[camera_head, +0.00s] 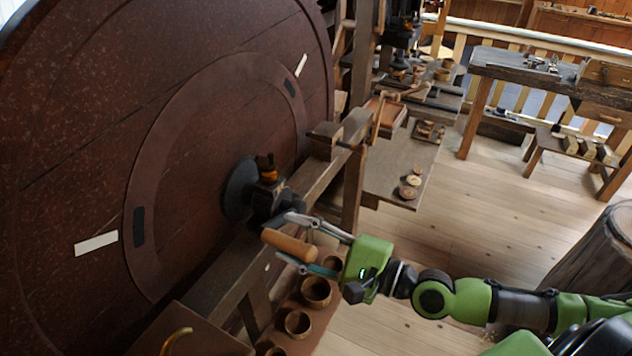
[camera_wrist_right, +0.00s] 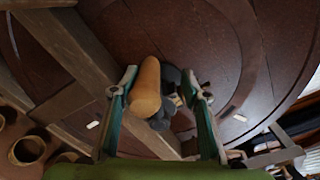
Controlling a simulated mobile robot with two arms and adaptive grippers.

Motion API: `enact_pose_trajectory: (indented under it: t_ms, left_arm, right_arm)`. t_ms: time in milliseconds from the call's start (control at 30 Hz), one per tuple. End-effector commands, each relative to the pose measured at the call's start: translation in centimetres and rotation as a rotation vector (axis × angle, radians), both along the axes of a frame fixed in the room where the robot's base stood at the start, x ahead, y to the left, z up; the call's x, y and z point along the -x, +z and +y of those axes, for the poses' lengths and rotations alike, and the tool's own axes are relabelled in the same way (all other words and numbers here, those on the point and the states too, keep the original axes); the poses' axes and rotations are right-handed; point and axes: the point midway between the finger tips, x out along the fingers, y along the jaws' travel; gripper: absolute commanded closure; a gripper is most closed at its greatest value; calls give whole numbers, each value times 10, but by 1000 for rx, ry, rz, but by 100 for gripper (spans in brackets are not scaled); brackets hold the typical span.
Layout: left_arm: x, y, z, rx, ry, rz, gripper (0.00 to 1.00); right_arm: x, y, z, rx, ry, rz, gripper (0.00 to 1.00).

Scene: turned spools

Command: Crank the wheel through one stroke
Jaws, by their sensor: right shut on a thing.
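The large dark reddish-brown wheel (camera_head: 70,150) fills the left of the head view and stands upright. It also spreads across the top of the right wrist view (camera_wrist_right: 210,40). At its centre is a dark hub (camera_head: 240,190) with a crank. The crank's pale wooden handle (camera_head: 290,245) sticks out toward my right arm. My right gripper (camera_head: 287,238) is shut on this handle, with one finger on each side. In the right wrist view the handle (camera_wrist_right: 147,85) lies between the two fingers, nearer the left one. My left gripper is not in view.
A wooden beam (camera_head: 225,285) runs in front of the wheel below the hub. Several brown bowls (camera_head: 298,323) sit below my right gripper. A bench with small turned pieces (camera_head: 395,165) stands behind, and a stump (camera_head: 605,245) is at the right. Open floor lies between.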

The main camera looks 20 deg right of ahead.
Motion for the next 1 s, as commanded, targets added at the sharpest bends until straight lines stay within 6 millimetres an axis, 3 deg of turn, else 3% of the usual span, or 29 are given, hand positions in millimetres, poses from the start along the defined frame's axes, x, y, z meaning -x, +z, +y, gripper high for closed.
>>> enact_pose_trajectory:
  t_ms: [33, 200, 1000]
  left_arm:
    - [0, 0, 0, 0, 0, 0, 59]
    - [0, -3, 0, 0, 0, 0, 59]
    - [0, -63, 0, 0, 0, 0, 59]
  right_arm:
    - [-6, 18, -4, -34, -9, -12, 69]
    - [-12, 31, -12, -125, -8, 58, 69]
    - [-48, 65, -59, -497, -14, 357, 69]
